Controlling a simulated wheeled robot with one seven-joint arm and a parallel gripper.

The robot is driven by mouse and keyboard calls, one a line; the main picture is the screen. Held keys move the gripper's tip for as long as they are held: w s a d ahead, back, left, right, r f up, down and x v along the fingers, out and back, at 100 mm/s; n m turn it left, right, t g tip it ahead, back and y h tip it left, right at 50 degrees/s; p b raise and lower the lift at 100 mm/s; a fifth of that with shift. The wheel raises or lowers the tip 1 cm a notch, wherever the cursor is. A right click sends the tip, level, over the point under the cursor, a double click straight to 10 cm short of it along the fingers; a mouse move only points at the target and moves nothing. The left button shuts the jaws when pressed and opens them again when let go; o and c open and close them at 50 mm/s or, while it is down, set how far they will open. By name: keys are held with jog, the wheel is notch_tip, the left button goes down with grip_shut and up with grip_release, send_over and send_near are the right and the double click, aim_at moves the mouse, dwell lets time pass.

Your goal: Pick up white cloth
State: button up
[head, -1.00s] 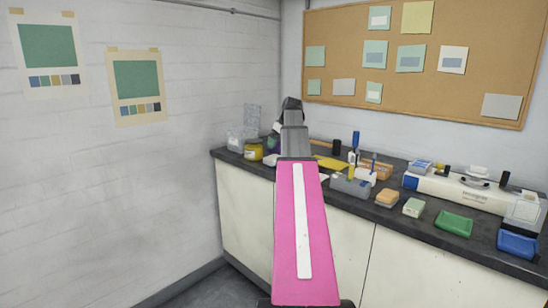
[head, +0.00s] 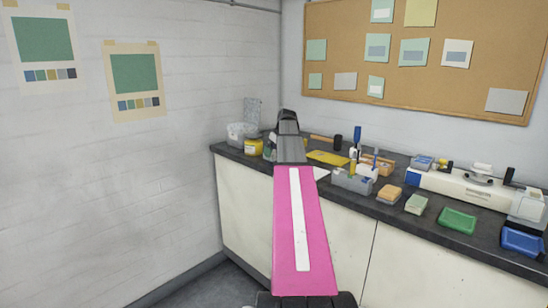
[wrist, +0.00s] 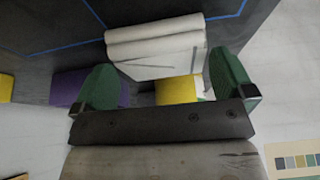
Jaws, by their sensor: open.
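The white cloth (wrist: 155,42) shows in the wrist view as a folded or rolled bundle with several soft ridges, on a dark surface. My gripper (wrist: 162,66) is open, with one green finger on each side of the cloth's near part. The cloth lies ahead of and between the fingertips; I cannot tell whether they touch it. In the head view my pink arm reaches to the counter's back left and hides the fingers. A small white patch beside the arm there cannot be identified for sure.
In the wrist view a purple object (wrist: 125,93) is by the left finger and a yellow one (wrist: 176,90) between the fingers. On the dark counter (head: 400,222) stand a yellow jar (head: 254,147), a tool caddy (head: 352,182), and green (head: 457,221) and blue (head: 522,241) trays.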

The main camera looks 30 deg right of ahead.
jog(key=shift+x, duration=0.9)
jog(key=c, duration=0.7)
jog(key=shift+r, duration=0.1)
jog(key=shift+r, duration=0.5)
jog(key=r, duration=0.2)
jog(key=a+r, duration=0.1)
jog(key=shift+a+r, duration=0.25)
jog(key=shift+r, duration=0.15)
jog(key=a+r, duration=0.2)
jog(key=a, duration=0.1)
jog(key=a+r, duration=0.2)
jog(key=a, duration=0.1)
jog(key=a+r, duration=0.2)
jog(key=a, duration=0.2)
jog(key=shift+w+a, duration=0.1)
